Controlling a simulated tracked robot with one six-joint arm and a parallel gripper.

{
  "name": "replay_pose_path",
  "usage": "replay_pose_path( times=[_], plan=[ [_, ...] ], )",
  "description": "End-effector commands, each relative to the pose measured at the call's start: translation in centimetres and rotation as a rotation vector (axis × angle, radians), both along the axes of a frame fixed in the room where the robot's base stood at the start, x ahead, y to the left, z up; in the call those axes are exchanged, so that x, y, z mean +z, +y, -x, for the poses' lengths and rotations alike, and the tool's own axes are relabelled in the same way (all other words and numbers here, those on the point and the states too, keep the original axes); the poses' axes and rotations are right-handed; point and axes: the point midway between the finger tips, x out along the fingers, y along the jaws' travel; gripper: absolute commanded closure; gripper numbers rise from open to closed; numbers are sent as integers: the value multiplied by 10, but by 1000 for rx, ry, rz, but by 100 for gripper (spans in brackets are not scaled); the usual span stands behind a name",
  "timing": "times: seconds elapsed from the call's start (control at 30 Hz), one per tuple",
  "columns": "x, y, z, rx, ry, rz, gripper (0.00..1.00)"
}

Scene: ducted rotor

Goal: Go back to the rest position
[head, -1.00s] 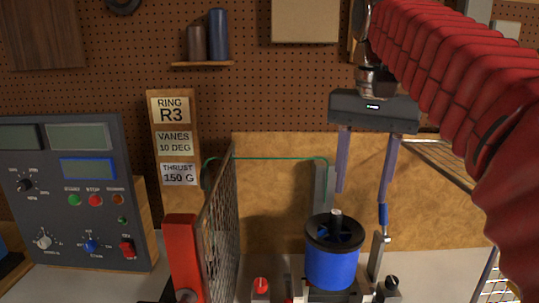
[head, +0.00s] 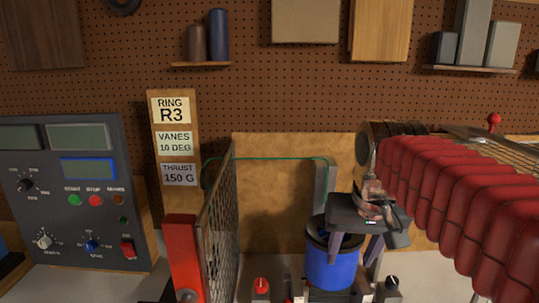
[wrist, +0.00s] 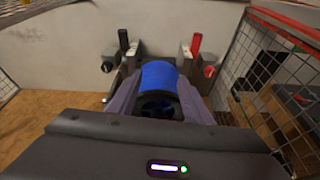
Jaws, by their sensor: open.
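My gripper (head: 354,250) is open and points down over the blue ducted rotor (head: 330,272), its dark body tilted. It covers the right part of the rotor's black top rim. In the wrist view the purple-grey fingers of my gripper (wrist: 160,108) lie to either side of the blue duct (wrist: 158,75), with nothing held between them. I cannot tell whether a finger touches the duct. My red-sleeved arm reaches in from the right.
A wire mesh guard (head: 220,225) with a red post (head: 184,255) stands left of the rotor. A red knob (head: 261,284) and a black knob (head: 392,283) flank the rotor. A control panel (head: 75,195) and a sign board (head: 175,135) stand further left.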

Motion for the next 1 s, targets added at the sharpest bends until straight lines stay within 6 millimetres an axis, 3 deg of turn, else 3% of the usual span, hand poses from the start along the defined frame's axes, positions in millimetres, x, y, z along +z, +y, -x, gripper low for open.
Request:
replay_pose_path(
  times=[0.4,0.6,0.73,1.0],
  plan=[
    [-83,-1,71,93,-106,37,54],
    [-116,-2,109,100,-127,42,54],
    [-123,-2,126,99,-138,41,54],
    [-112,-2,129,97,-176,43,54]
  ],
)
